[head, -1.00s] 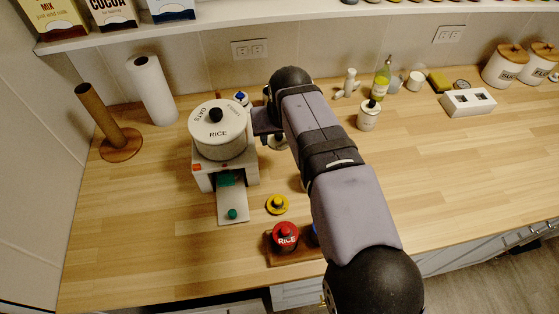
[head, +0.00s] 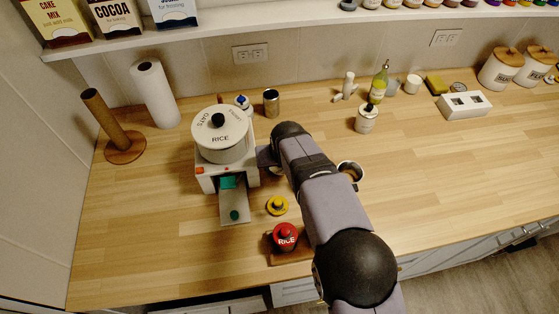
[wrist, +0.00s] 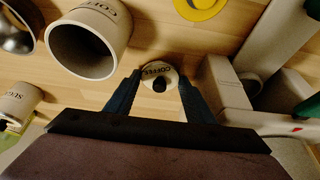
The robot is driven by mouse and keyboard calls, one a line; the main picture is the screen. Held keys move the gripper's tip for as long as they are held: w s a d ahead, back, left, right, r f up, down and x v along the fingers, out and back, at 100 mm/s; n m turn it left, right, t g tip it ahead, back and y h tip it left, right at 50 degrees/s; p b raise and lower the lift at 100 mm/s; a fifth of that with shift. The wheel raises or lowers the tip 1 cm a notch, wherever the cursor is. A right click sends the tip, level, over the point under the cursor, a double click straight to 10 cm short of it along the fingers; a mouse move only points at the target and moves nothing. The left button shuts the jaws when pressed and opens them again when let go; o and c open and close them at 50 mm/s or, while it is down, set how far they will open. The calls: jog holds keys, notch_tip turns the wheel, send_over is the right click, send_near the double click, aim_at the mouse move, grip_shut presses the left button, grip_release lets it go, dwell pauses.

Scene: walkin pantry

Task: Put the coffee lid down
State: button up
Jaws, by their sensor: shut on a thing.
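The coffee lid (wrist: 155,72) is a pale round disc with a dark knob and a COFFEE label, seen in the wrist view. My gripper (wrist: 158,88) is shut on it, with one finger at each side of the knob. The wooden counter lies beneath; I cannot tell whether the lid touches it. In the head view my arm hides most of the gripper and lid, right of the white dispenser (head: 205,180). An open, cream, labelled canister (wrist: 88,45) stands left of the lid in the wrist view.
A small SUGAR container (wrist: 18,105) is at left in the wrist view. Bare counter (head: 440,170) extends right.

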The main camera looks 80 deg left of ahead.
jog(key=shift+f, duration=0.3)
jog(key=o, duration=0.8)
jog(key=shift+o, duration=0.2)
jog(key=b+v, duration=0.3)
jog(key=v, duration=0.9)
jog(key=shift+r+b, duration=0.25)
jog(key=shift+b, duration=0.1)
